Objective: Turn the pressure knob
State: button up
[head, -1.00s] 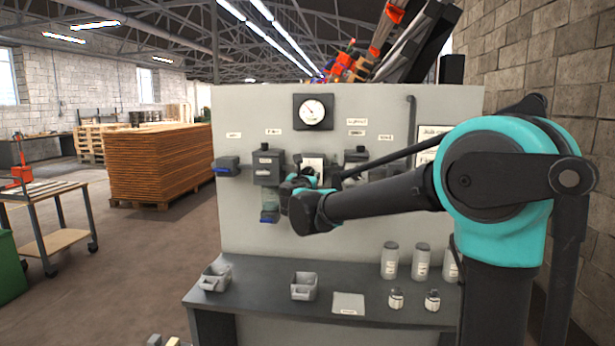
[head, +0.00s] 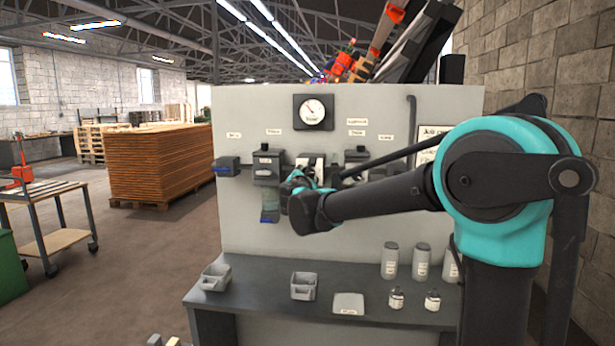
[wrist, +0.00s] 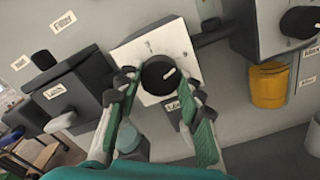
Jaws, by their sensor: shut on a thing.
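The black knob (wrist: 159,74), with a white pointer mark, sits on a white-faced box (wrist: 172,43) with small scale marks. In the wrist view my gripper (wrist: 160,84) has one finger on each side of the knob and is shut on it. The pointer mark points up and right in that view. In the head view my gripper (head: 306,180) is against the wall panel (head: 245,115), below the round pressure gauge (head: 313,112). The knob is hidden there behind my gripper, and the white face (head: 313,160) shows just above it.
A dark filter unit (head: 266,166) hangs left of my gripper, and another unit (head: 357,157) is on its right. The wrist view shows a second black knob (wrist: 300,22) and a yellow cup (wrist: 268,85). Bins, jars and bottles stand on the bench (head: 255,275) below.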

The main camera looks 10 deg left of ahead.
jog(key=m, duration=0.4)
jog(key=shift+m, duration=0.3)
jog(key=shift+r+m, duration=0.1)
jog(key=shift+m, duration=2.4)
jog(key=o, duration=1.2)
jog(key=shift+c, duration=0.2)
jog(key=s, duration=1.2)
jog(key=shift+a, duration=0.25)
